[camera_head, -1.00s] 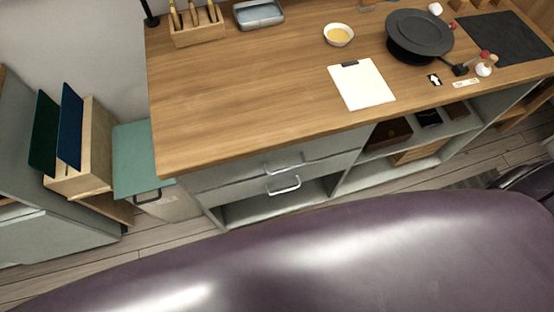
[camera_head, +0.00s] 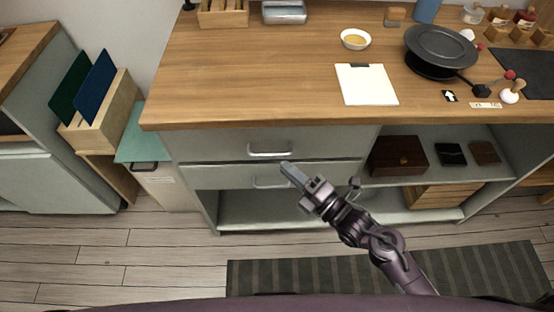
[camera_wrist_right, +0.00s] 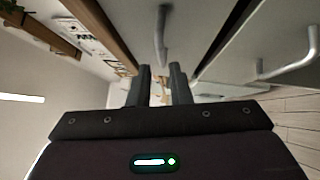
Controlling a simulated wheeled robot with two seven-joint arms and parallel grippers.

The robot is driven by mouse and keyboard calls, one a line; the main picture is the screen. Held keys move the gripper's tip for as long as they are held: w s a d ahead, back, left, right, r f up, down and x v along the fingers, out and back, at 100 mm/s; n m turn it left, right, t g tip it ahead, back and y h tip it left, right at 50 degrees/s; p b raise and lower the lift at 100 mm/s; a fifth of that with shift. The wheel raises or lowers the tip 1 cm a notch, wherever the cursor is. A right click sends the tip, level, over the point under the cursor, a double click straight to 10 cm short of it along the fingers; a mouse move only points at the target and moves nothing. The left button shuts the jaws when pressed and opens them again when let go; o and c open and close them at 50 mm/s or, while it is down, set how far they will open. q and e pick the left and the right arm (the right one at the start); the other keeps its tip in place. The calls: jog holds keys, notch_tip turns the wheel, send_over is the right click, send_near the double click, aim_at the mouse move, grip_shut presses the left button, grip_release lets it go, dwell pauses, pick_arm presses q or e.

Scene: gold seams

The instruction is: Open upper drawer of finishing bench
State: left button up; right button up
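The finishing bench (camera_head: 290,100) has a wooden top and grey-green fronts. Its upper drawer (camera_head: 215,144) looks shut and carries a metal bar handle (camera_head: 269,151). The lower drawer (camera_head: 210,177) below it has a similar handle (camera_head: 268,183). My right gripper (camera_head: 288,170) is in front of the drawers, just below and right of the upper handle. In the right wrist view its two fingers (camera_wrist_right: 160,88) stand apart with nothing between them. The upper handle (camera_wrist_right: 160,38) shows ahead of the fingertips, apart from them; the lower handle (camera_wrist_right: 300,62) is to the right. My left gripper is out of view.
A clipboard (camera_head: 366,86), a bowl (camera_head: 355,39) and a black round pan-like item (camera_head: 440,50) stand on the bench top. Open shelves right of the drawers hold a brown box (camera_head: 398,155). A bin with a green lid (camera_head: 140,148) stands left. The floor in front is clear, with a striped mat (camera_head: 470,268).

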aim_at(271, 154)
jog(key=x, duration=0.6)
jog(key=shift+w+a, duration=0.2)
jog(key=shift+w, duration=0.1)
grip_shut()
